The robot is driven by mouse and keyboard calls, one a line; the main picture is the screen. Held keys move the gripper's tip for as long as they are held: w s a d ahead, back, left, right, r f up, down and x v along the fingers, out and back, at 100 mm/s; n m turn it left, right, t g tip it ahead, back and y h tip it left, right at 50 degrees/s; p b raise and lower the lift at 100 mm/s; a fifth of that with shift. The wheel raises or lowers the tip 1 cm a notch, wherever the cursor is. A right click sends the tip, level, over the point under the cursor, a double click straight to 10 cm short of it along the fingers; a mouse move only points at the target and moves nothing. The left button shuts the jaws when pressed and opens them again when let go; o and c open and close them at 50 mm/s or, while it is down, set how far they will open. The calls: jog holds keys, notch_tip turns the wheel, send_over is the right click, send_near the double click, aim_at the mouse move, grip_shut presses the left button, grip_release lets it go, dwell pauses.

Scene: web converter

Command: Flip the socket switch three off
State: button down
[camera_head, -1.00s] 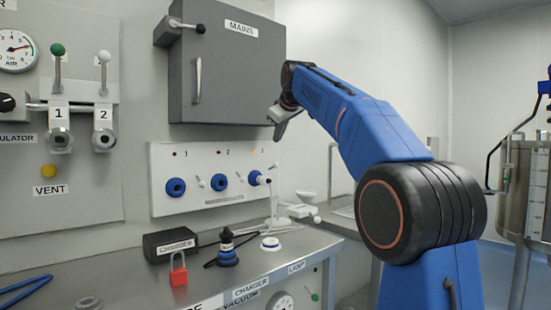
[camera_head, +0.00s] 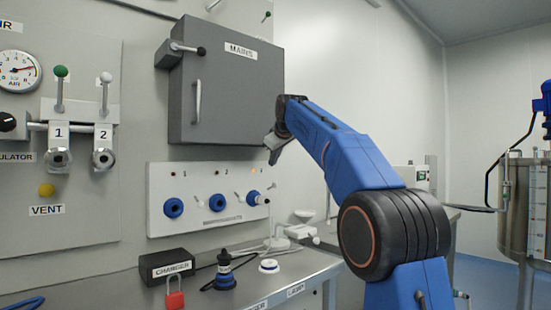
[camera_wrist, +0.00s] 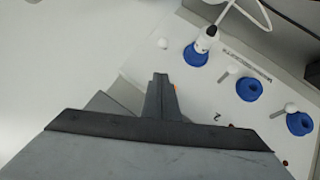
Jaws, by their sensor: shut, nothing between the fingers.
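The white socket panel (camera_head: 215,220) is on the wall below the mains box, with three blue sockets numbered 1 to 3. Socket three (camera_head: 253,198) holds a white plug, also seen in the wrist view (camera_wrist: 207,40). An orange lamp (camera_head: 254,170) glows by number three. The socket switch three (camera_head: 271,185) is a small white-knobbed lever right of its socket. Its knob (camera_wrist: 163,43) shows beyond my fingertips in the wrist view. My gripper (camera_head: 271,160) is shut and empty, pointing down just above and right of the lamp, apart from the switch. It partly hides the lamp in the wrist view (camera_wrist: 160,78).
Switch two (camera_wrist: 231,70) and switch one (camera_wrist: 290,107) lie further along the panel. A white cable (camera_wrist: 225,12) runs from the plug. The grey mains box (camera_head: 225,100) stands out above.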

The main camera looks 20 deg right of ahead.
send_over(274, 185)
jog(key=s+a, duration=0.2)
notch_tip(274, 185, down, 4)
jog(key=shift+w+d+f, duration=0.1)
jog(key=shift+d+f, duration=0.25)
jog(key=shift+f, duration=0.4)
jog(key=shift+w+d+f, duration=0.1)
jog(key=shift+d+f, duration=0.25)
jog(key=shift+f, duration=0.4)
jog(key=shift+s+d+f+t, duration=0.15)
jog(key=shift+s+f+t, duration=0.35)
jog(key=shift+t, duration=0.2)
jog(key=shift+s+d+f+m+t+y, duration=0.1)
jog(key=shift+s+f+m+t+y, duration=0.25)
jog(key=shift+f+t, duration=0.25)
jog(key=f, duration=0.3)
jog(key=shift+s+d+f, duration=0.15)
jog(key=shift+s+f, duration=0.05)
jog(key=shift+s, duration=0.1)
jog(key=shift+r, duration=0.15)
jog(key=shift+r, duration=0.65)
